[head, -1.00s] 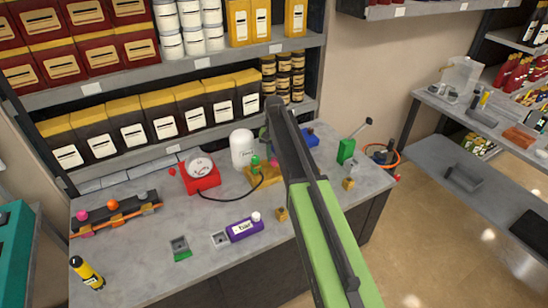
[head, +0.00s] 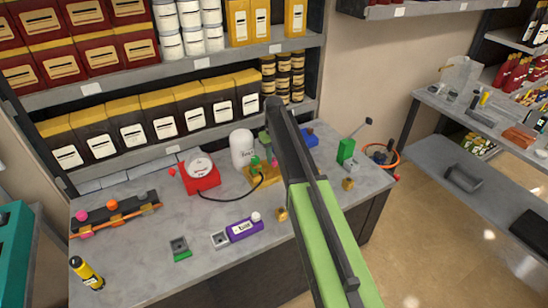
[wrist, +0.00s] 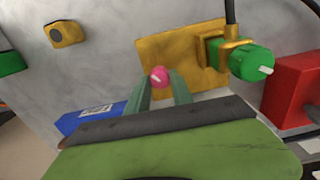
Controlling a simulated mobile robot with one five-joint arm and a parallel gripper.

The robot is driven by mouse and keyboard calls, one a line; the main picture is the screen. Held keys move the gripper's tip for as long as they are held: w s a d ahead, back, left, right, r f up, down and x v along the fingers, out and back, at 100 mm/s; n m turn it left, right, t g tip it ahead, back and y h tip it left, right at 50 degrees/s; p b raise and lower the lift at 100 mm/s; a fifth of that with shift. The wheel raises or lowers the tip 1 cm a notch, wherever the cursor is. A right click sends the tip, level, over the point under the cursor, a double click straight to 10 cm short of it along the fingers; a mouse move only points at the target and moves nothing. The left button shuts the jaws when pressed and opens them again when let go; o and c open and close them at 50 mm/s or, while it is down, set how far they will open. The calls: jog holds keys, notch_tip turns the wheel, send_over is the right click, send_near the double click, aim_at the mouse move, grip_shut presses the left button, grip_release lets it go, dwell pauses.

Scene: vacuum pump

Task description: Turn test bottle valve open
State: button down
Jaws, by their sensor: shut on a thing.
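In the wrist view, a pink round knob (wrist: 159,77) with a white pointer mark sits at the edge of a yellow base plate (wrist: 185,50). My gripper (wrist: 161,85) has its two green fingers on either side of this knob and is shut on it. A green valve body (wrist: 250,60) with a white pointer sits on the same plate, to the right, with a black hose at its top. In the head view, a white bottle (head: 242,147) stands behind the yellow plate (head: 262,178). My arm covers much of the gripper there.
A purple box (head: 243,228), yellow-black cylinder (head: 86,272) and green block with lever (head: 346,150) are on the grey workbench (head: 130,245). A blue block (wrist: 90,120) lies close beside my fingers.

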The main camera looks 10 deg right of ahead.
aim_at(274, 160)
jog(key=n, duration=0.5)
jog(key=shift+n, duration=0.3)
jog(key=n, duration=0.4)
jog(key=shift+d+n, duration=0.1)
jog(key=shift+n, duration=0.2)
jog(key=c, duration=1.1)
grip_release()
notch_tip(274, 160, up, 18)
jog(key=p, duration=1.7)
jog(key=shift+f, duration=0.25)
